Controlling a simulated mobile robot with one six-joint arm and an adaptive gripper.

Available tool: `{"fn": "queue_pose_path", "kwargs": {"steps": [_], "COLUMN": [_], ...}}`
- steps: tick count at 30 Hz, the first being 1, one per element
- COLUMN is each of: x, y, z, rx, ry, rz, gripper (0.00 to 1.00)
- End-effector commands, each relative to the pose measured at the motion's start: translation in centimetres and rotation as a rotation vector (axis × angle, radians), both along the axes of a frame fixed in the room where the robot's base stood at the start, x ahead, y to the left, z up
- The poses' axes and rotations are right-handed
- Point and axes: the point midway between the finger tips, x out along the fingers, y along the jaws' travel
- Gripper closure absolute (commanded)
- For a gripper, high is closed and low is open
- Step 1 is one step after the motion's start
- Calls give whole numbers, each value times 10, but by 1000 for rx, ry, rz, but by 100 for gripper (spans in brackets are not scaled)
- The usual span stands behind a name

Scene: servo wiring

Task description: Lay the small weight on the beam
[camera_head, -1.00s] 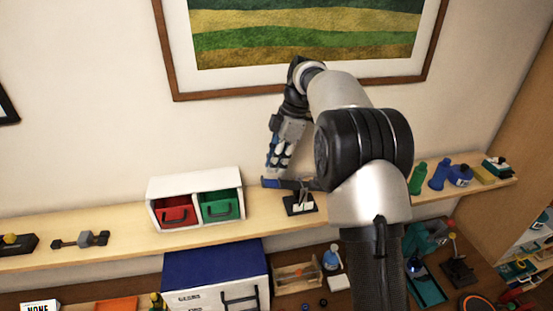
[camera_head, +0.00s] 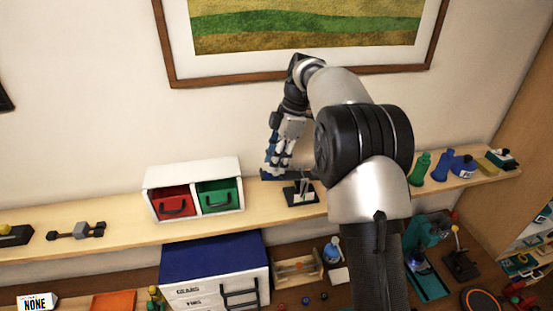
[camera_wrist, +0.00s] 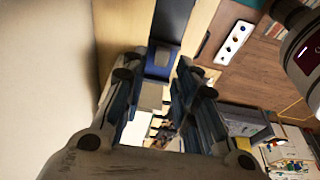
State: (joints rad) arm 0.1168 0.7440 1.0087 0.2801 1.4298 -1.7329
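My gripper (camera_head: 277,166) points down over the shelf at the left end of a small balance-like stand. The stand's dark base (camera_head: 301,194) sits on the shelf, with a dark blue beam (camera_head: 266,176) across its top. In the wrist view my gripper (camera_wrist: 156,75) has its blue-grey fingers spread apart. A blue piece (camera_wrist: 157,73), probably part of the beam, shows beyond the fingertips, with a small grey block (camera_wrist: 163,55) at it. I cannot tell whether this block is the small weight or whether a finger touches it. The fingers partly hide the beam.
A white box with red (camera_head: 173,202) and green (camera_head: 218,195) drawers stands left of the stand. A grey dumbbell-like piece (camera_head: 81,230) lies farther left. Bottles (camera_head: 441,168) stand to the right. A blue-topped cabinet (camera_head: 212,258) is below the shelf; the wall is close behind.

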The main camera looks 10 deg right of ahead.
Motion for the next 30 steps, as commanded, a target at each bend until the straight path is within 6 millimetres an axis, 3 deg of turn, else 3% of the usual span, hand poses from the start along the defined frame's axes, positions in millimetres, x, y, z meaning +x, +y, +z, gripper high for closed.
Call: {"fn": "queue_pose_path", "kwargs": {"steps": [14,30], "x": [1,1], "y": [-1,-28], "z": [4,94], "rx": [0,-1], "ry": [-2,-3], "rz": [-1,-1], "gripper": [64,64]}}
